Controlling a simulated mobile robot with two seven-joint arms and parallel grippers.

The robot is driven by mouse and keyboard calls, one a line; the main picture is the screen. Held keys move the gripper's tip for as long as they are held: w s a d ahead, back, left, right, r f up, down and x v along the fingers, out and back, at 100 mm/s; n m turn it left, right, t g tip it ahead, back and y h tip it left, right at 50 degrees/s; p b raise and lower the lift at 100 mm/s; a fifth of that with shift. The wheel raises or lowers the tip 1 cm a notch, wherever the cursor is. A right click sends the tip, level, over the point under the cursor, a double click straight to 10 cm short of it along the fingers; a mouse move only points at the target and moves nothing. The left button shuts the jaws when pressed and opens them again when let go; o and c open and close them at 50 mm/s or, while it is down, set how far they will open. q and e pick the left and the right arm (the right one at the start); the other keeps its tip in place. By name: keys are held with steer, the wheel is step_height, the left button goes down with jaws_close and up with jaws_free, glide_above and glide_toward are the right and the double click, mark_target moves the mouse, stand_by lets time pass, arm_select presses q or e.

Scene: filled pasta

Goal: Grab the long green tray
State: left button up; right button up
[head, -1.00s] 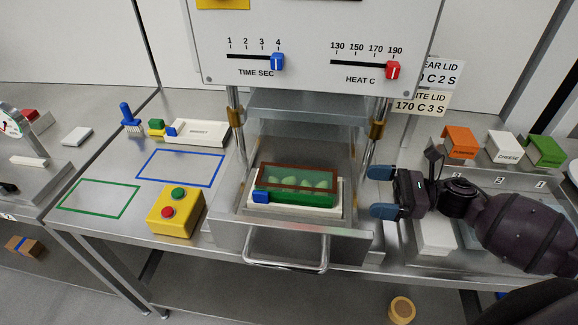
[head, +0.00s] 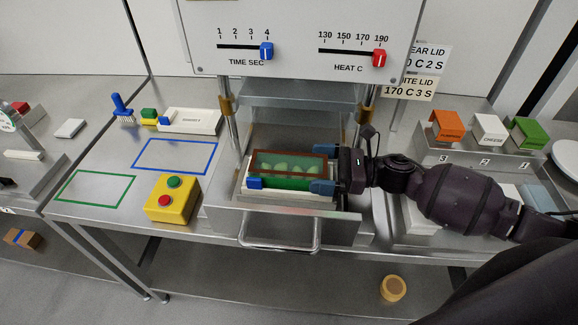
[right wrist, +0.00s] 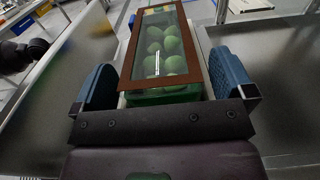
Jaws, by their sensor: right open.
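The long green tray (head: 288,183) sits on a white block in the open drawer of the press. A clear lid with a brown frame (head: 290,153) covers it, and several green pasta pieces show through. A blue piece (head: 255,183) is at its left front corner. My right gripper (head: 322,172) is open at the tray's right end. In the right wrist view the tray's end (right wrist: 165,96) lies between my two blue fingers (right wrist: 168,88), with gaps on both sides.
The metal drawer (head: 225,197) with its front handle (head: 280,245) surrounds the tray. The press panel (head: 300,35) hangs above. A yellow button box (head: 172,200) stands left. Orange, white and green holders (head: 488,128) stand right.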

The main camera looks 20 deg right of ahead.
steer(key=shift+w+a, duration=0.1)
steer(key=shift+a, duration=0.1)
steer(key=shift+c, duration=0.5)
steer(key=c, duration=0.9)
steer(key=shift+r, duration=0.1)
